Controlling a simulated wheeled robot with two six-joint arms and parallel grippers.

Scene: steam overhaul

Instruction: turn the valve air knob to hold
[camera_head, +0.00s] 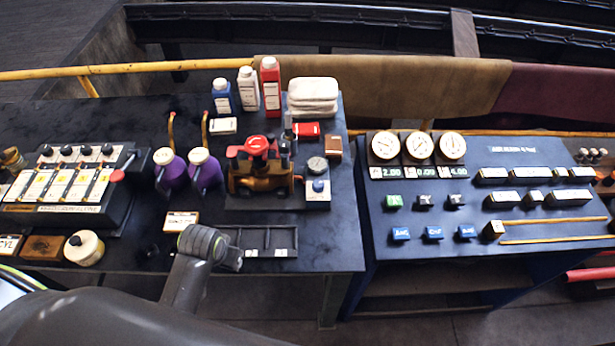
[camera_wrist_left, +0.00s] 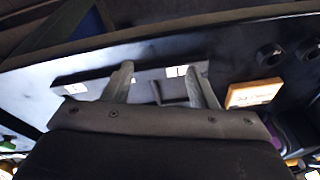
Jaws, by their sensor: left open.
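A small light panel (camera_head: 318,203) stands at the right of the left bench, carrying a round gauge (camera_head: 317,165) and a blue knob (camera_head: 318,186) below it. The knob's pointer setting is too small to read. Beside it stands a brass valve body (camera_head: 258,180) with a red handwheel (camera_head: 257,145). My left gripper (camera_head: 232,259) is low over the front of the bench, to the left of and nearer than the knob, touching nothing that I can make out. In the left wrist view its two fingers (camera_wrist_left: 158,74) are apart and empty. My right gripper is not in view.
A dark slotted tray (camera_head: 262,235) lies by my left gripper; it also shows in the wrist view (camera_wrist_left: 150,88). Bottles (camera_head: 248,90), a folded cloth (camera_head: 313,95) and purple oil cans (camera_head: 205,170) stand around the valve. A gauge console (camera_head: 480,225) stands at right.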

